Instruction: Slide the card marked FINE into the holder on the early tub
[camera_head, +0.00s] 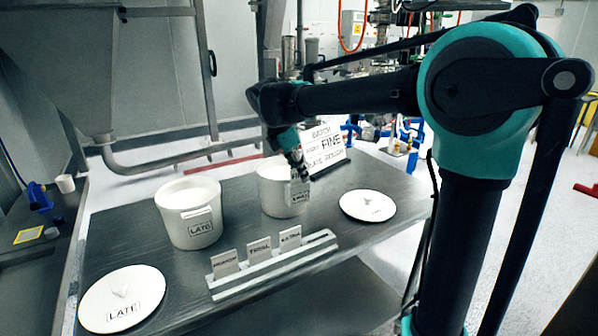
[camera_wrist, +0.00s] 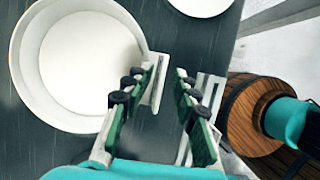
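The early tub (camera_head: 272,190) is a white tub at the middle of the table, and its open top shows in the wrist view (camera_wrist: 30,70). A pale plate (camera_head: 300,188) stands at its front right side, at the holder. It also shows in the wrist view (camera_wrist: 160,82), beside my left finger. Its lettering is too small to read, so I cannot confirm it is the FINE card. My gripper (camera_wrist: 164,72) is open beside this plate, with a gap of dark table between its fingers. In the head view my gripper (camera_head: 297,165) partly covers the tub's rim.
The LATE tub (camera_head: 190,228) stands left, with the LATE lid (camera_head: 100,304) in front. Another lid (camera_head: 367,206) lies right. A slotted rack (camera_head: 275,268) holds three cards at the front. A sign (camera_head: 326,164) naming FINE and ROUGH stands behind.

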